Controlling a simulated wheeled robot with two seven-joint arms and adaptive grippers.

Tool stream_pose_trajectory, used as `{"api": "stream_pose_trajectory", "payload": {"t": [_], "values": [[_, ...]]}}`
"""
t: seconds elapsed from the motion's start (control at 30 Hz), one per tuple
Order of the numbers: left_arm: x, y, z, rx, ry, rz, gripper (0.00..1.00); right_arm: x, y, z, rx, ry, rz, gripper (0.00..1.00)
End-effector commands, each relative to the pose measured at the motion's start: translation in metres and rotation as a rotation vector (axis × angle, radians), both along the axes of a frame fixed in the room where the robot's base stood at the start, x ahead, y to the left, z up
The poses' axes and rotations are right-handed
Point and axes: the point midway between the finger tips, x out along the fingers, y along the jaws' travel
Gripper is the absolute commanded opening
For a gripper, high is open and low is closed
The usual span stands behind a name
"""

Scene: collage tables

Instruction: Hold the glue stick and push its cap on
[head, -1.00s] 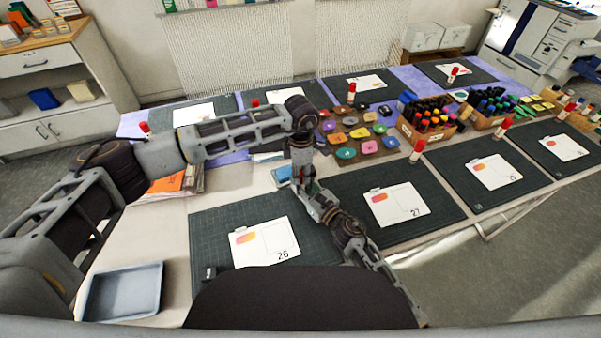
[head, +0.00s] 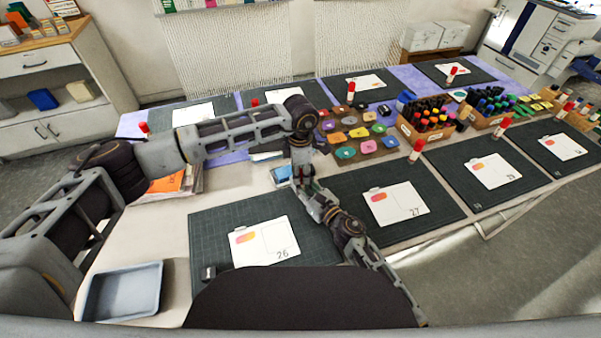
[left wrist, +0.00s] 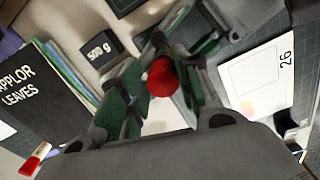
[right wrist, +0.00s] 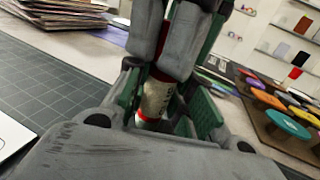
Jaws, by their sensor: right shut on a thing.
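The glue stick (right wrist: 152,100), with a pale printed body and a red lower end, is upright between the green pads of my right gripper (right wrist: 165,103), which is shut on it. The red cap (left wrist: 160,77) shows end-on between the fingers of my left gripper (left wrist: 160,85). In the right wrist view, the left fingers (right wrist: 170,40) come down from above around the red upper part of the stick. They hide the joint between cap and body. I cannot tell whether they press on the cap. Both grippers meet above the table in the head view (head: 304,180).
A cutting mat (head: 215,225) with card 26 (head: 250,249) lies below and in front. A grey tray (head: 123,292) is at front left. A black 500 g block (left wrist: 98,50) and a stack of booklets (left wrist: 40,90) are near the grippers. Round coloured pads (right wrist: 285,121) stand to the right.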

Motion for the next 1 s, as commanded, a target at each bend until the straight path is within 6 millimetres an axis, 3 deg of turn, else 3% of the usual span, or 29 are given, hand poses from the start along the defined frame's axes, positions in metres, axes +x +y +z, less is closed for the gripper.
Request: {"api": "stream_pose_trajectory", "payload": {"t": [0.03,1.0], "values": [[-0.0038,0.0026,-0.0118,0.009,0.012,0.003,0.33,-0.0022,0.0068,0.0064,0.014,-0.007,0.013,0.0],[-0.0077,-0.0002,-0.0048,0.006,0.02,-0.005,0.33,-0.001,0.0071,0.0085,0.014,-0.01,0.013,0.0]]}}
